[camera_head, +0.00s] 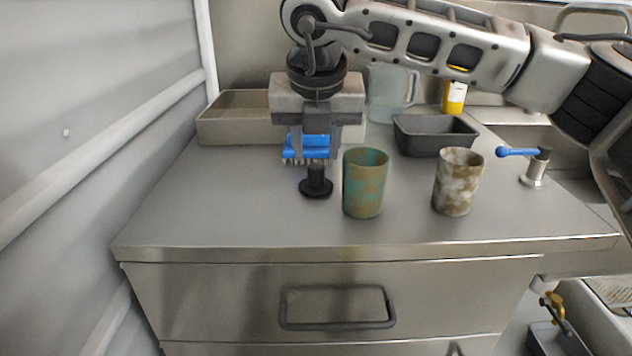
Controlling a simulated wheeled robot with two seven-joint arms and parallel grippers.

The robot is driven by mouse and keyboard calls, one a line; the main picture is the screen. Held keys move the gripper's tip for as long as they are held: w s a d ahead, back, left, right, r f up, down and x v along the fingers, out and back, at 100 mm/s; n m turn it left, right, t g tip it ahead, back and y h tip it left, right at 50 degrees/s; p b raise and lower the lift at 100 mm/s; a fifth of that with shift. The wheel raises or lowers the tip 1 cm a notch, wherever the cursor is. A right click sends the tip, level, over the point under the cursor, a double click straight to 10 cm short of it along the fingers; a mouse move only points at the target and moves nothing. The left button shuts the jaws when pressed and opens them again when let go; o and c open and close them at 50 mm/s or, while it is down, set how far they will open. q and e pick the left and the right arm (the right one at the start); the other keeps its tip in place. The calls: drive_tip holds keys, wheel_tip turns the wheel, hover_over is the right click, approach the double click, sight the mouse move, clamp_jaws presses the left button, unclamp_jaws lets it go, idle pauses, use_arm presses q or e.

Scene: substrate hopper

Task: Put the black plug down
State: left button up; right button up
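The black plug (316,182) stands upright on the steel counter, its wide round flange down and its narrower stem up. My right gripper (317,156) points straight down just above the plug. Its two fingers look spread apart, one to each side above the stem, and nothing shows clamped between them. A blue brush shows behind the fingers, so the exact gap between fingertips and plug is hard to tell. My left gripper is not in view.
A green-brown cup (364,184) stands close right of the plug, with a mottled cup (458,182) farther right. Behind are the blue brush (318,146), a beige tray (222,128), a grey tub (434,136), a clear jug (390,92) and a yellow bottle (454,98). The front-left counter is clear.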

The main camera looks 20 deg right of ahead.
sight(316, 167)
drive_tip(key=x, duration=0.5)
drive_tip(key=shift+w+d+f, duration=0.15)
drive_tip(key=shift+w+f, duration=0.05)
drive_tip(key=shift+w, duration=0.2)
clamp_jaws()
